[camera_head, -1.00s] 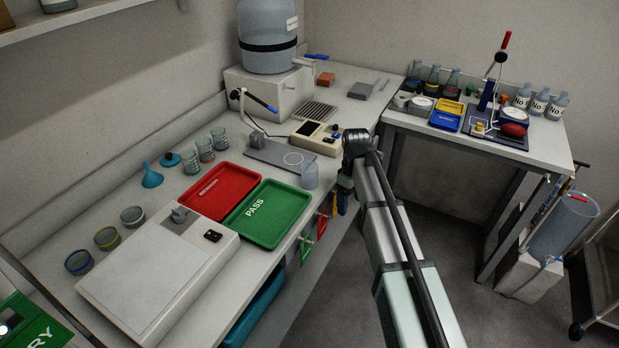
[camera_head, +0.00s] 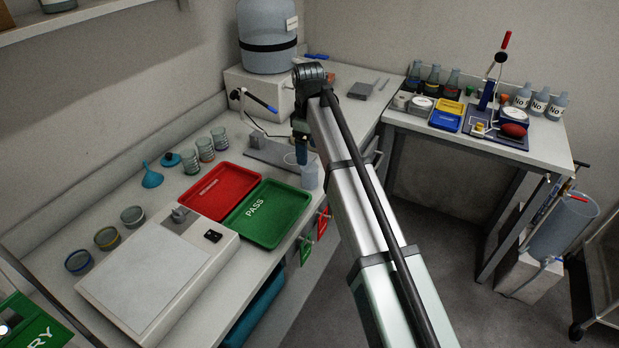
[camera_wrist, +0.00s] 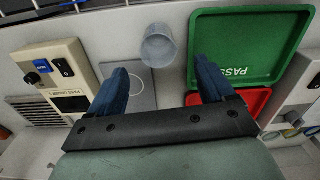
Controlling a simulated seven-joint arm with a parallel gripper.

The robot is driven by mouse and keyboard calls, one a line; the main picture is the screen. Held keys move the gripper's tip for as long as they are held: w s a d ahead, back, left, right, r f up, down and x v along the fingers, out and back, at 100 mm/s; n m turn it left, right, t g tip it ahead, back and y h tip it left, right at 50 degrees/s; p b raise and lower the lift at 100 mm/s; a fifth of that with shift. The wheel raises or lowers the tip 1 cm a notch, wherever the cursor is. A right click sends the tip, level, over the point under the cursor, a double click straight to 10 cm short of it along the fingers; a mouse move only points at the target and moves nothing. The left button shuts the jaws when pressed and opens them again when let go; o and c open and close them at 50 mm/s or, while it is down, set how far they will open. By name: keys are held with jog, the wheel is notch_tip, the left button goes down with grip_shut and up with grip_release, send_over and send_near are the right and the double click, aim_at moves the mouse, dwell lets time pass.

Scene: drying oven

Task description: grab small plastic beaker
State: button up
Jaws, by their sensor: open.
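A small translucent plastic beaker (camera_head: 309,176) stands near the front edge of the bench, just right of the green PASS tray. In the wrist view the beaker (camera_wrist: 159,46) appears ahead of the fingertips, about midway between them sideways. My gripper (camera_head: 301,152) points down beside the beaker, on its left and far side in the head view. In the wrist view my gripper (camera_wrist: 163,72) has its two blue fingers wide apart with nothing between them. The fingertips appear apart from the beaker. The arm hides part of the bench behind it.
The green tray (camera_wrist: 249,76) and red tray (camera_head: 222,190) lie beside the beaker. A grey plate with a circle (camera_wrist: 141,87) and a beige instrument (camera_wrist: 63,78) are on the other side. Glass beakers (camera_head: 205,150) stand along the wall side.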

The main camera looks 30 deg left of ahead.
aim_at(309, 175)
jog(key=shift+w+d+f, duration=0.1)
jog(key=shift+w+f, duration=0.05)
jog(key=shift+f, duration=5.35)
jog(key=shift+c, duration=0.5)
jog(key=c, duration=1)
jog(key=shift+r, duration=0.2)
